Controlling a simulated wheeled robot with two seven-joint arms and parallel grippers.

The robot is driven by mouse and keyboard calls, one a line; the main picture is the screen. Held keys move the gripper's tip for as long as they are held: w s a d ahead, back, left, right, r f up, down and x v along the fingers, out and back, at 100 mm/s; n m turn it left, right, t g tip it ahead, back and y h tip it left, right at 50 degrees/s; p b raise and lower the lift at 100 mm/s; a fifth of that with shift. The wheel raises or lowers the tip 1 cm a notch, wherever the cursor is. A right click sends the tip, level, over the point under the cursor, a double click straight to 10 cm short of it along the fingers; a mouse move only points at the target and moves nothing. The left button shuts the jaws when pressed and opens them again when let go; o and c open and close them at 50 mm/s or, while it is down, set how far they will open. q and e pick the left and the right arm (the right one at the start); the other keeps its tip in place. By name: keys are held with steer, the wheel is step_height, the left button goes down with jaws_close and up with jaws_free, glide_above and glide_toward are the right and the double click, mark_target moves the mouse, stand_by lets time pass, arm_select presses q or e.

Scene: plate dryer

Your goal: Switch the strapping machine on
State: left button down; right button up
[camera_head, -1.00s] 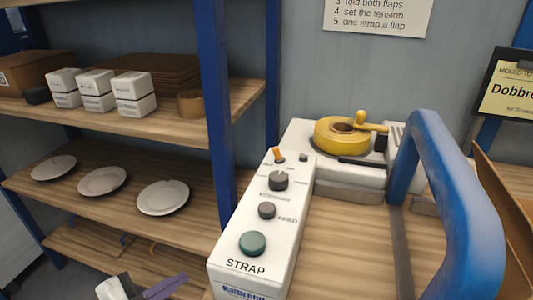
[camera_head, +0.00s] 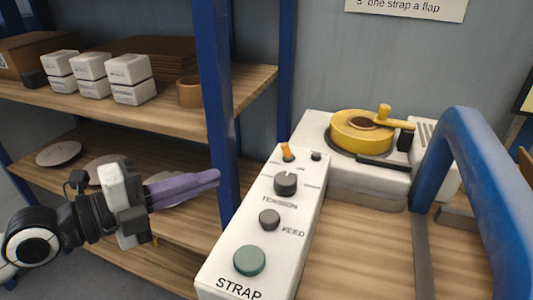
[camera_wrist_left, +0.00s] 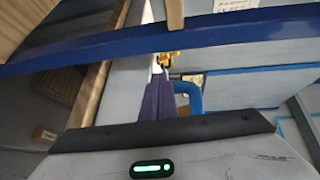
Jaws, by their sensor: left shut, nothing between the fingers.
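The strapping machine's white control panel (camera_head: 230,273) stands at the centre of the head view. It carries a small orange switch (camera_head: 287,152) at its far end, a dark tension knob (camera_head: 285,184), a dark feed button (camera_head: 269,220) and a green strap button (camera_head: 249,260). The yellow strap reel (camera_head: 361,134) sits on the machine behind it. My left gripper (camera_head: 217,176) is shut and empty, its purple fingers pointing right at the blue shelf post, left of the panel. They also show in the left wrist view (camera_wrist_left: 158,98). My right gripper is not in view.
A blue upright post (camera_head: 217,100) stands close to my left fingertips. A blue arch (camera_head: 480,190) rises at the right of the machine. Shelves at left hold white boxes (camera_head: 92,66), a tape roll (camera_head: 188,92) and plates (camera_head: 58,153). Wooden table (camera_head: 365,250) is bare between panel and arch.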

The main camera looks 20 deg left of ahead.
mark_target(267, 167)
arm_select(q)
steer(key=p+x, duration=0.1)
steer(key=x, duration=0.3)
steer(key=p+x, duration=0.2)
steer(key=x, duration=0.3)
steer(key=r+p+x, duration=0.1)
steer(key=x, duration=0.3)
steer(key=shift+w+d, duration=0.2)
steer(key=shift+w, duration=0.1)
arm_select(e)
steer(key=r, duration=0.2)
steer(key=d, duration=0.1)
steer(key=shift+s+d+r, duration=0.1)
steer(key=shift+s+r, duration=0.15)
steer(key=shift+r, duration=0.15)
